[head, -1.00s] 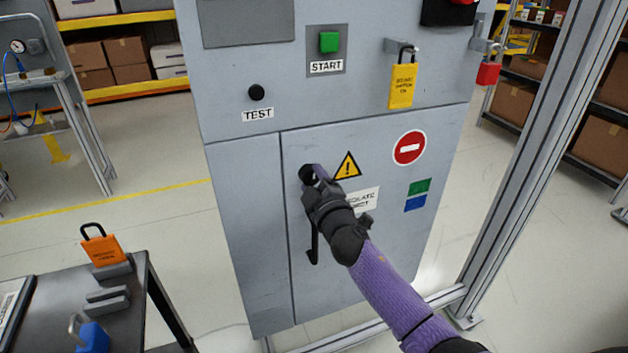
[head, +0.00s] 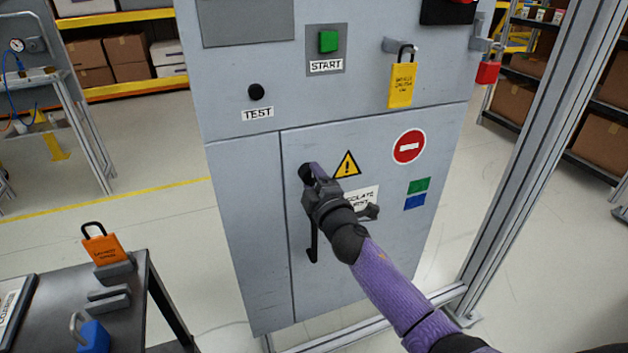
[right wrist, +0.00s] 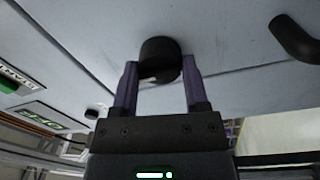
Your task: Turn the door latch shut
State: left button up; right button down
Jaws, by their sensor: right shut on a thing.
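The door latch is a black round knob (head: 304,173) near the upper left edge of the grey cabinet door (head: 370,255). In the right wrist view the latch (right wrist: 160,52) sits between the two purple fingers of my right gripper (right wrist: 160,72). In the head view my right gripper (head: 311,176) is at the latch, shut on it, and hides part of it. The latch's exact angle is hard to tell. The door looks flush with the cabinet front. My left gripper is not in view.
A black door handle (head: 313,242) hangs below the latch. Above are a green start button (head: 328,41), a black test knob (head: 256,92) and a yellow padlock (head: 402,84). A dark table (head: 130,325) with orange and blue padlocks stands at lower left. A metal post (head: 530,150) rises at right.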

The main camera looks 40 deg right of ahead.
jog(key=shift+c, duration=2.2)
grip_release()
jog(key=shift+o, duration=1.2)
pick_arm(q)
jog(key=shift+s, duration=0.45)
pick_arm(e)
jog(key=shift+o, duration=0.5)
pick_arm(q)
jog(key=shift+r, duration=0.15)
pick_arm(e)
jog(key=shift+s, duration=0.1)
pick_arm(q)
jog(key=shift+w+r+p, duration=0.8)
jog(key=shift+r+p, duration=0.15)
jog(key=shift+p, duration=0.2)
pick_arm(e)
jog(key=v, duration=0.9)
jog(key=shift+s+a, duration=0.2)
jog(key=shift+s, duration=0.2)
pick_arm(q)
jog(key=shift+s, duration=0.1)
